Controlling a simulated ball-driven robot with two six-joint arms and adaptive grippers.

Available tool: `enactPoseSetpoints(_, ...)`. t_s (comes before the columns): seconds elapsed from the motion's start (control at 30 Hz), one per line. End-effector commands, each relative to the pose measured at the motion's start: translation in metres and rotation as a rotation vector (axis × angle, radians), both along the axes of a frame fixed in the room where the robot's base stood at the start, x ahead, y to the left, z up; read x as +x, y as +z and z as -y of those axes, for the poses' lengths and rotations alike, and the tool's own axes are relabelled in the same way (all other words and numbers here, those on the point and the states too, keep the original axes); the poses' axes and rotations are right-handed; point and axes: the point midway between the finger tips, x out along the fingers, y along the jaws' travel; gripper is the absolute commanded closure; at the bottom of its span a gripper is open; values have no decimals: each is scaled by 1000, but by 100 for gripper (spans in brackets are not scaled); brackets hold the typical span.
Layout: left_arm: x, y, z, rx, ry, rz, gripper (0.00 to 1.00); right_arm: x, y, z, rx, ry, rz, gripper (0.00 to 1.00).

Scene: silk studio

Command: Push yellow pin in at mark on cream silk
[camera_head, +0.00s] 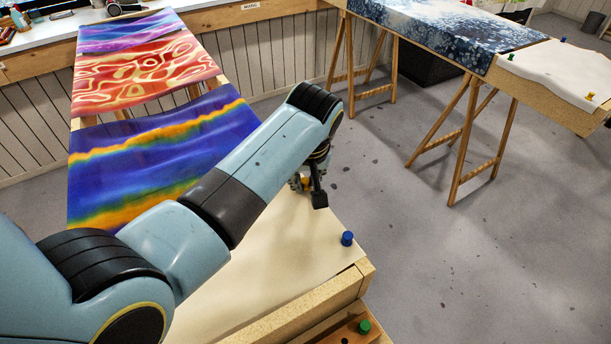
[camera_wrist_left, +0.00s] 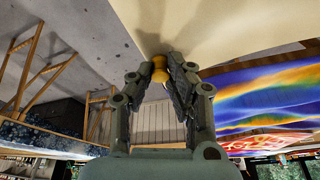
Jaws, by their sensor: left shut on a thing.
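The cream silk (camera_head: 290,245) covers the near board in the head view, below and beside my left arm. It also shows at the top of the left wrist view (camera_wrist_left: 210,25). My left gripper (camera_head: 308,186) is over the far part of the silk, near its right edge. In the left wrist view its fingers (camera_wrist_left: 160,78) are shut on the yellow pin (camera_wrist_left: 160,68), whose head shows at the fingertips close to the silk. I cannot tell whether the pin touches the silk. The mark is not visible. My right gripper is not in view.
A blue pin (camera_head: 347,238) stands at the silk's right edge. A green pin (camera_head: 364,326) sits in a wooden block at the near corner. Painted silk (camera_head: 160,150) lies beyond, on the left. Trestle tables (camera_head: 470,110) stand at the back right, with open floor between.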

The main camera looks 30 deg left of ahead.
Motion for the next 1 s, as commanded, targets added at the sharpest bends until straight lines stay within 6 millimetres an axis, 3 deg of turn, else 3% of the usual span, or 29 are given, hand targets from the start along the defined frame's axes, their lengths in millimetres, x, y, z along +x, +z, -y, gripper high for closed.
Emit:
enactPoseSetpoints(0.03, 0, 0, 0, 0, 0, -1, 82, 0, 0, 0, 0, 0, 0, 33)
enactPoseSetpoints(0.23, 0, 0, 0, -1, 0, -1, 58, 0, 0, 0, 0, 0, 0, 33)
enactPoseSetpoints(0.57, 0, 5, 0, 0, 0, 1, 58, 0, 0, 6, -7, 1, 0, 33)
enactPoseSetpoints(1.0, 0, 84, 0, -1, -1, 2, 58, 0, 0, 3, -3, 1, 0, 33)
